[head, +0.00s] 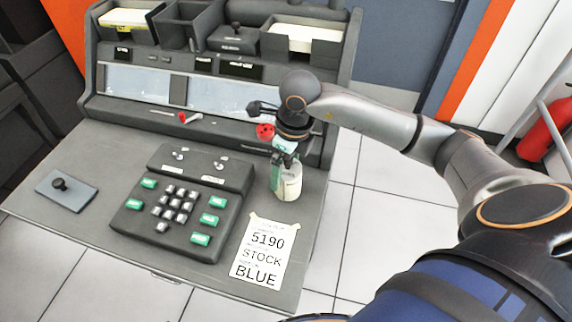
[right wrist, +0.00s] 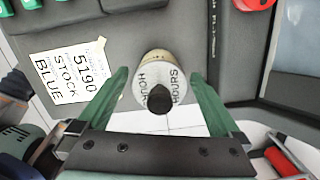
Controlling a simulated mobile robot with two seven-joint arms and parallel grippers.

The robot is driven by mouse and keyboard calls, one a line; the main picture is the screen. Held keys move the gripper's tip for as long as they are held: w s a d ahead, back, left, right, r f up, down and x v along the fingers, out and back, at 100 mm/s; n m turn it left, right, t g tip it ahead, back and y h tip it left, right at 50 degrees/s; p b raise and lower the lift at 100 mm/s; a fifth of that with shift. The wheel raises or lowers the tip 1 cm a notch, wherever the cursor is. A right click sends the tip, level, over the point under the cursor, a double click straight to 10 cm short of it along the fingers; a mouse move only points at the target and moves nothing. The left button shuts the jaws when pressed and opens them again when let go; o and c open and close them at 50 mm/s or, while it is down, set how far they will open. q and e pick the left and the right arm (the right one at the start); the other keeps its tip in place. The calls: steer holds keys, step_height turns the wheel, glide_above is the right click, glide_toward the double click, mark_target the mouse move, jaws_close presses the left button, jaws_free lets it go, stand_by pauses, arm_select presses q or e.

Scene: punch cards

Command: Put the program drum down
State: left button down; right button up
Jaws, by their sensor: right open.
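The program drum (head: 289,186) is a short pale cylinder near the right edge of the desk, beside the keypad unit. It appears upright and resting on the desk top. In the right wrist view the drum (right wrist: 151,66) shows from above, with a dark knob and the word HOURS on its top. My right gripper (head: 284,158) is directly above the drum, pointing down. Its green fingers are open, one on each side of the drum in the wrist view, with gaps visible. My left gripper is not in view.
The keypad unit (head: 182,203) stands left of the drum. A paper sheet (head: 261,251) reading 5190 STOCK BLUE lies in front. A grey plate with a black knob (head: 60,184) lies at the left. The console (head: 225,92) with trays rises behind. The desk's right edge is close.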

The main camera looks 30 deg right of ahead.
steer(key=shift+r, duration=0.15)
steer(key=r, duration=0.4)
steer(key=s+r+p, duration=0.1)
steer(key=r, duration=0.7)
steer(key=shift+s+d, duration=0.15)
steer(key=shift+d, duration=0.2)
